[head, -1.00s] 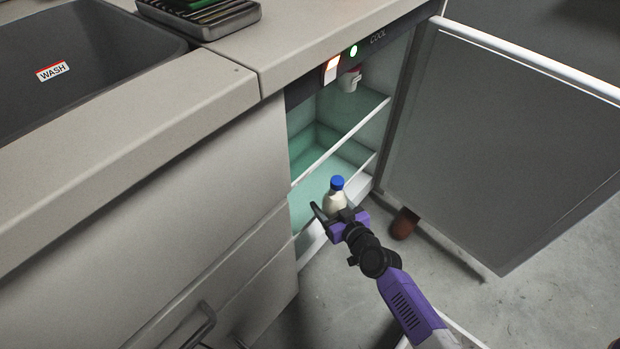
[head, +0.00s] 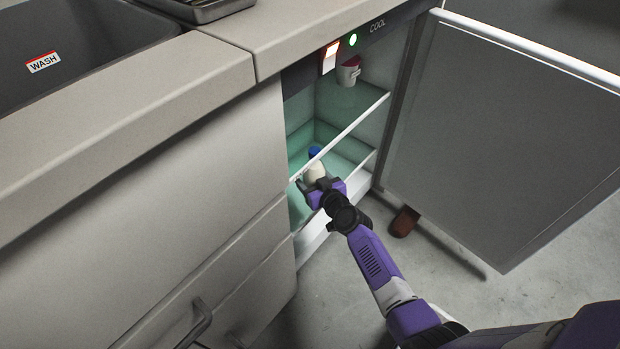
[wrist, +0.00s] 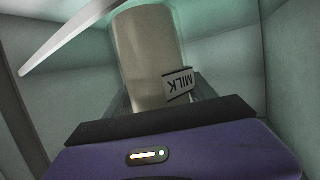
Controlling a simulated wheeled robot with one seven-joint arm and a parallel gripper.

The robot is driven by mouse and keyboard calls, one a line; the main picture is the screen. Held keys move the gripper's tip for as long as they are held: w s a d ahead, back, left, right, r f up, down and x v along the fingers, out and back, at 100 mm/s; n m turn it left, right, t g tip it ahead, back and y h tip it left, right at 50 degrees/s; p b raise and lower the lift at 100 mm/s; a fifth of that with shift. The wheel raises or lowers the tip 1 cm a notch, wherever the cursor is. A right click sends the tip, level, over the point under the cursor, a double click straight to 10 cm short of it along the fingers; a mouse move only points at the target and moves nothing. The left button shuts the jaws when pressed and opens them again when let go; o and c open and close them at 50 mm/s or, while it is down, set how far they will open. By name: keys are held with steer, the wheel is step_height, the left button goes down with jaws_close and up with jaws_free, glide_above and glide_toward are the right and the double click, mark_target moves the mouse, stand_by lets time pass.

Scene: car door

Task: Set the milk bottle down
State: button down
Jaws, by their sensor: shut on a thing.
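The milk bottle (head: 315,171) has a blue cap and a pale body. It is inside the open cool cabinet, at the lower shelf level, behind the upper shelf's white front edge. In the wrist view the bottle (wrist: 150,55) fills the middle, with a MILK label facing the camera. My gripper (head: 316,184) is shut on the bottle, and it also shows in the wrist view (wrist: 160,112). I cannot tell whether the bottle's base touches the lower shelf (head: 352,148).
The upper shelf's edge (head: 345,137) runs close above the gripper. The open cabinet door (head: 500,130) stands at the right. A reddish-brown object (head: 404,221) lies on the floor below it.

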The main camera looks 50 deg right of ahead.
steer(key=shift+w+r, duration=0.1)
steer(key=shift+r, duration=0.15)
steer(key=shift+f, duration=0.2)
steer(key=shift+c, duration=1.5)
jaws_free()
